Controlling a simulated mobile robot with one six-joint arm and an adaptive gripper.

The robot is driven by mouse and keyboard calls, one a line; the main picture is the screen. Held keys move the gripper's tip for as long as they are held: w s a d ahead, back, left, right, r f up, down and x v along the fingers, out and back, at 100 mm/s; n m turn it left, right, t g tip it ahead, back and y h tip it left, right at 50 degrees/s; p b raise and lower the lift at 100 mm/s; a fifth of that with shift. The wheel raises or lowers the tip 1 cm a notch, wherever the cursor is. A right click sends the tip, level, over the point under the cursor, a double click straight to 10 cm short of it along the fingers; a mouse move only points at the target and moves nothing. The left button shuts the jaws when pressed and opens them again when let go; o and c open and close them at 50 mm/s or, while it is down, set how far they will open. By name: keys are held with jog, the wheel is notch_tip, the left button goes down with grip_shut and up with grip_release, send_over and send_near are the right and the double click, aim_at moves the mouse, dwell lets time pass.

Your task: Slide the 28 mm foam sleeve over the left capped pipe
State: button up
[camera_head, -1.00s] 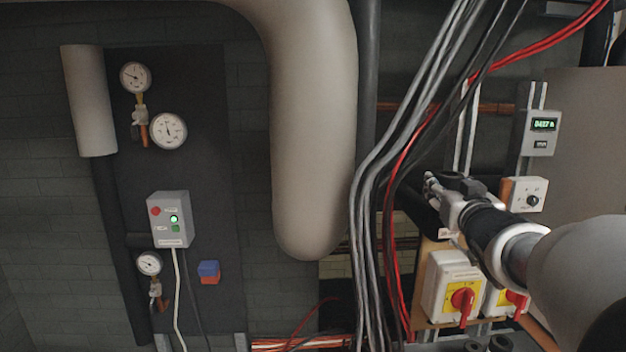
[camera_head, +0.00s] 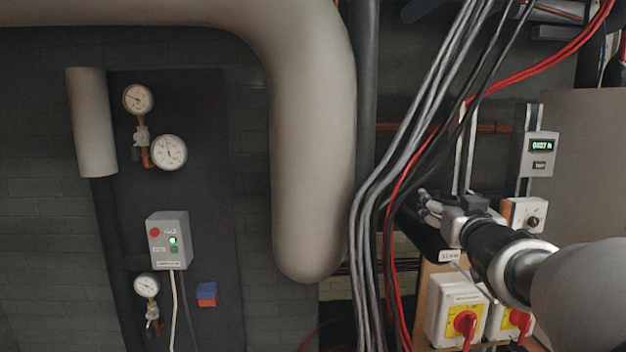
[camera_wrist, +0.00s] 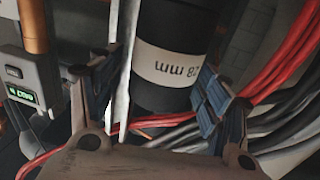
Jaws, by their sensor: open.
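The foam sleeve (camera_wrist: 176,58) is a black cylinder with a white label reading "28 mm" upside down in the wrist view. In the head view, a dark cylinder with a small white label (camera_head: 449,256), too small to read surely, sits just below my gripper (camera_head: 430,208). In the wrist view my gripper (camera_wrist: 153,98) is open, with the sleeve between its fingers in the picture. The right finger overlaps the sleeve's edge; a gap shows at the left finger. I cannot tell whether either touches. I cannot make out the left capped pipe in either view.
Grey and black cables (camera_head: 372,215) and red cables (camera_head: 393,230) hang just left of my gripper. Red-handled switches (camera_head: 455,312) are below it, and a display box (camera_head: 541,152) is right. A large beige pipe (camera_head: 312,170) stands further left, before the gauge panel.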

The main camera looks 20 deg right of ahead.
notch_tip(320, 180, up, 9)
jog(key=shift+f, duration=0.1)
dwell(0.6)
